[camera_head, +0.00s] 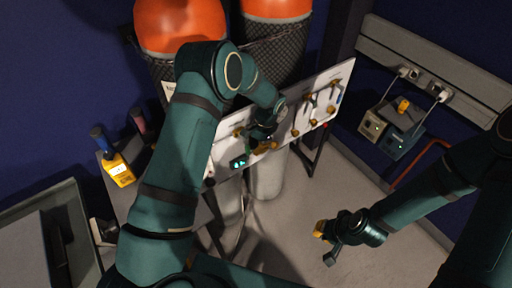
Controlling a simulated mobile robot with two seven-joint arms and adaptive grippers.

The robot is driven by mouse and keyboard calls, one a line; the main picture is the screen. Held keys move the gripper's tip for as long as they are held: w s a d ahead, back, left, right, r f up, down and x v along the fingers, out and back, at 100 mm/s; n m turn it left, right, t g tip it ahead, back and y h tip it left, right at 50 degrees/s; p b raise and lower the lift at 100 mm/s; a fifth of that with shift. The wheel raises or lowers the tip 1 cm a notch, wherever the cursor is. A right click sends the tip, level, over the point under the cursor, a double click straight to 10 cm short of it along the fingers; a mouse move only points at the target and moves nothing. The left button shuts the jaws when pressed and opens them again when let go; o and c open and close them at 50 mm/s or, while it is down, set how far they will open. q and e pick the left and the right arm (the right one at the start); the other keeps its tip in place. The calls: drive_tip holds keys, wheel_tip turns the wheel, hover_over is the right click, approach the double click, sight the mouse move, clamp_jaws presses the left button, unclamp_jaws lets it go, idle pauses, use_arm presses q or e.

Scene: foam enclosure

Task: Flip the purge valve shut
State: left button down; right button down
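A white panel (338,77) with several brass-coloured valves stands in front of the tanks. Valves with handles (309,101) show on its right part. The labels are too small to read, so I cannot tell which one is the purge valve. My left gripper (262,143) is at the lower left-middle of the panel, right by the brass fittings there. My own wrist hides part of that area, and its fingers are too small and dark to tell open from shut. My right gripper (326,242) is open and empty, low above the floor and well away from the panel.
Two orange-topped tanks (180,25) stand behind the panel. A small side table with a yellow meter (119,170) is at the left. Boxes (398,130) with cables sit at the right wall below a grey rail (440,64). The floor (290,215) between is clear.

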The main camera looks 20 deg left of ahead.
use_arm(q)
drive_tip(key=v, duration=1.2)
